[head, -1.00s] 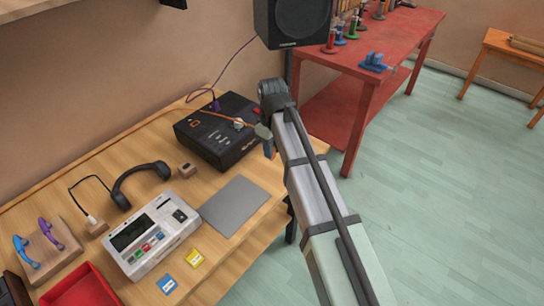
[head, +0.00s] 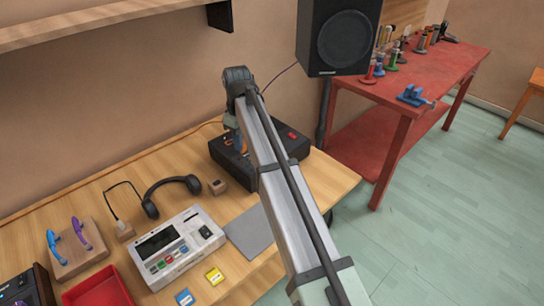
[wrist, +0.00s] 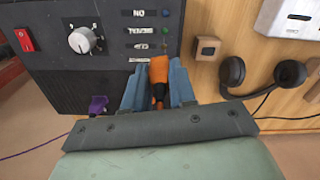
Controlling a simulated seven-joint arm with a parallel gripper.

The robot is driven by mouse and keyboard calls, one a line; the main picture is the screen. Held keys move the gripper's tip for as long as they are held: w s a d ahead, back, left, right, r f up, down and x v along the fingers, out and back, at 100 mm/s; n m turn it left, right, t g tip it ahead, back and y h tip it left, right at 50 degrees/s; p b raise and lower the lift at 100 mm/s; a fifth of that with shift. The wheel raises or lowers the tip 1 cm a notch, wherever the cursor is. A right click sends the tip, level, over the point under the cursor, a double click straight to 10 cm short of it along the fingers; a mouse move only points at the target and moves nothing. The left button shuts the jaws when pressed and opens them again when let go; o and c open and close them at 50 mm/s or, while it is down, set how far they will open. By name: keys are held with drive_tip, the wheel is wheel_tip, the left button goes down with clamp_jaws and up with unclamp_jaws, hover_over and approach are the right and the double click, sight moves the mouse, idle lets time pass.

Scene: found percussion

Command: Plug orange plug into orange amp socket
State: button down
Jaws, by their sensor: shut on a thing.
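My gripper (wrist: 158,88) is shut on the orange plug (wrist: 158,72), its blue fingers on either side of it. In the wrist view the plug lies at the edge of the black amp (wrist: 80,40), its tip in front of the amp's face. I cannot tell whether it is in a socket; no orange socket shows. A purple plug (wrist: 98,105) sits at the amp's edge, to the left of the orange plug. In the head view my gripper (head: 238,148) is over the left back part of the amp (head: 290,143), and my arm hides much of it.
The amp carries a red switch (wrist: 25,40) and a white knob (wrist: 82,40). A small wooden block (head: 217,187), headphones (head: 170,190), a white device (head: 178,247) and a grey pad (head: 250,232) lie on the bench. A speaker (head: 338,38) stands behind, to the right.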

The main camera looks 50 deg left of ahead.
drive_tip(key=w+a+r+m, duration=0.1)
drive_tip(key=a, duration=0.5)
drive_tip(key=w+a+r+m, duration=0.1)
drive_tip(key=a, duration=0.4)
drive_tip(key=shift+w+a+r, duration=0.3)
drive_tip(key=shift+a+r, duration=0.05)
drive_tip(key=shift+f, duration=2.9)
drive_tip(key=shift+f, duration=1.4)
drive_tip(key=c, duration=0.8)
unclamp_jaws()
drive_tip(key=shift+c, duration=0.2)
